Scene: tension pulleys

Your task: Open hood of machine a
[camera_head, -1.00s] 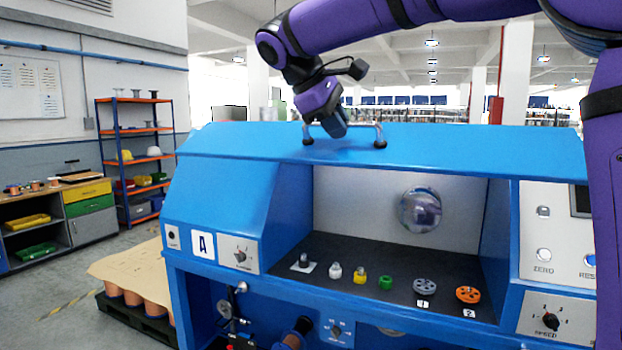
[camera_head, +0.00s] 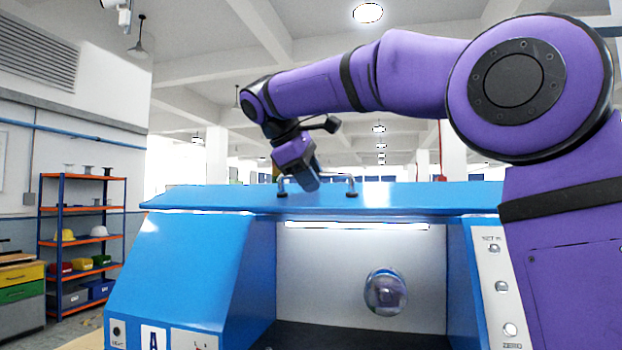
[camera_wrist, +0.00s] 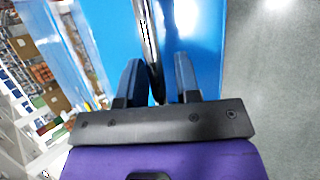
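Machine A (camera_head: 195,275) is blue, with an "A" label (camera_head: 154,338) on its lower left front. Its blue hood (camera_head: 400,197) stands raised, and the bay below is open to view. A metal bar handle (camera_head: 351,186) sits on the hood's front. My gripper (camera_head: 310,186) is at the left part of this handle. In the wrist view, the handle bar (camera_wrist: 147,25) runs between the two fingers of my gripper (camera_wrist: 157,65). The fingers are apart, with blue surface showing between the bar and the right finger. The bar lies close to the left finger; contact cannot be told.
A shiny round part (camera_head: 385,292) is on the bay's pale back wall. A control panel (camera_head: 497,285) with knobs is on the machine's right. An orange and blue shelf (camera_head: 82,240) stands at the left wall. A cabinet (camera_head: 20,290) is at the left edge.

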